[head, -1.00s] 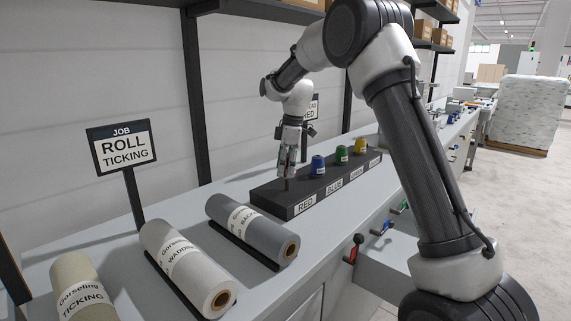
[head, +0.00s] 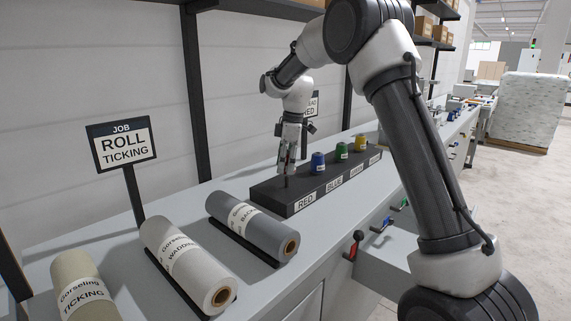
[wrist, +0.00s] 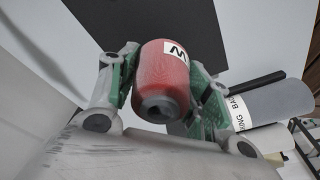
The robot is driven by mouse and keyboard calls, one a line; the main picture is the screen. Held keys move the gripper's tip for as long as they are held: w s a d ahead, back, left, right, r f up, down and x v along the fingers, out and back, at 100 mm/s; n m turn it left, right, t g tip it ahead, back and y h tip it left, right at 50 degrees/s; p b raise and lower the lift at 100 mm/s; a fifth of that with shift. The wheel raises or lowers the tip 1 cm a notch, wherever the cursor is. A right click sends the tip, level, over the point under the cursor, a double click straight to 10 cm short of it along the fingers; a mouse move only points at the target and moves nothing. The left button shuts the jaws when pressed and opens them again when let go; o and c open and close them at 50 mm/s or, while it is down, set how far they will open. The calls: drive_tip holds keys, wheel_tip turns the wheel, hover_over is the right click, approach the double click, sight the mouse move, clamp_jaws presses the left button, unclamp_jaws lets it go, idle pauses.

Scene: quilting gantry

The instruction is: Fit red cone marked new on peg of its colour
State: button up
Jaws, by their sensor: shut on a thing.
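My gripper (wrist: 162,95) is shut on the red cone (wrist: 172,72), one finger on each side of it. The cone's white label shows a W, and its dark round end faces the wrist camera. In the head view my gripper (head: 288,160) points down over the RED end of the black peg rack (head: 275,199), and the cone is mostly hidden between the fingers. A thin dark peg (head: 287,181) shows just below the fingers. I cannot tell whether the cone touches it.
A blue cone (head: 318,163), a green cone (head: 341,151) and a yellow cone (head: 361,143) stand along the rack to the right. A grey roll (head: 253,226) and a white roll (head: 187,266) lie in front. A ROLL TICKING sign (head: 122,145) stands at left.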

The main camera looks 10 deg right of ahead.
sight(286, 177)
drive_tip(key=shift+f, duration=2.5)
drive_tip(key=o, duration=1.1)
drive_tip(key=r, duration=0.4)
drive_tip(key=d+r, duration=0.1)
drive_tip(key=r, duration=0.6)
drive_tip(key=shift+s+d+r, duration=0.15)
drive_tip(key=shift+d+r, duration=0.25)
